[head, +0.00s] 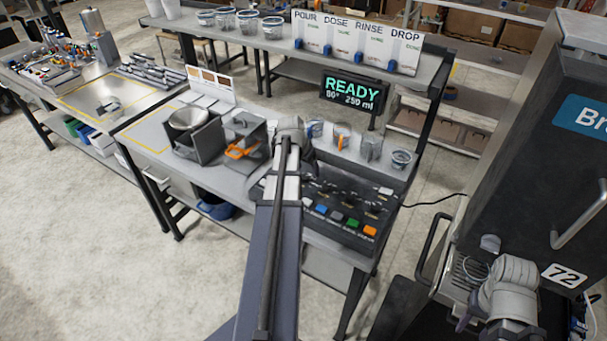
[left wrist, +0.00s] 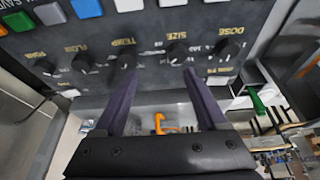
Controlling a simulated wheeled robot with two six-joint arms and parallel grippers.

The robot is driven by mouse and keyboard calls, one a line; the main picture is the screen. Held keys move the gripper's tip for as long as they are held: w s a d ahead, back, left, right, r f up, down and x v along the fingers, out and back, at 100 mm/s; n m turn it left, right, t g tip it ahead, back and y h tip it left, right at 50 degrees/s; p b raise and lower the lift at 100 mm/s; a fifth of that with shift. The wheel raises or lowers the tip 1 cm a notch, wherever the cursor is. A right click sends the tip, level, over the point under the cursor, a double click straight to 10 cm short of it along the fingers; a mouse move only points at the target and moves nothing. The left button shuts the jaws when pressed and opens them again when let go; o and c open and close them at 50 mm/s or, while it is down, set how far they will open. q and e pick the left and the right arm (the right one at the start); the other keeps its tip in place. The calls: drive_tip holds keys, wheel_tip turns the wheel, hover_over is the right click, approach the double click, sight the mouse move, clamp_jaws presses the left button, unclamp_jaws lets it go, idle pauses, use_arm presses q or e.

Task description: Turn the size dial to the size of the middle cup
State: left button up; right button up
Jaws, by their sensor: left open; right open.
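The black size dial (left wrist: 178,53) sits on the dark control panel (left wrist: 210,20), between the temp dial (left wrist: 127,61) and the dose dial (left wrist: 229,48). Its setting is too small to read. My left gripper (left wrist: 160,82) is open and empty; its purple fingers point at the panel near the temp and size dials. In the head view my left arm (head: 285,185) covers part of the console (head: 338,215). My right gripper (head: 467,314) is open at lower right.
A display (head: 353,93) reads READY, 80°, 250 ml. Coloured buttons (head: 338,216) line the console's front. A tall dark machine (head: 535,150) stands at the right. More cups (head: 247,20) are on the back shelf.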

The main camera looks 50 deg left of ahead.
sight(305, 176)
use_arm(q)
drive_tip(key=a+f+b, duration=0.1)
drive_tip(key=f+b, duration=0.1)
drive_tip(key=w+a+f+b, duration=0.1)
drive_tip(key=f+b, duration=0.1)
drive_tip(key=b, duration=0.1)
drive_tip(key=w+a+f+b, duration=0.1)
drive_tip(key=f+b, duration=0.1)
drive_tip(key=f, duration=0.1)
drive_tip(key=shift+a+f, duration=0.1)
drive_tip(key=shift+a, duration=0.15)
idle(0.4)
clamp_jaws()
idle(0.4)
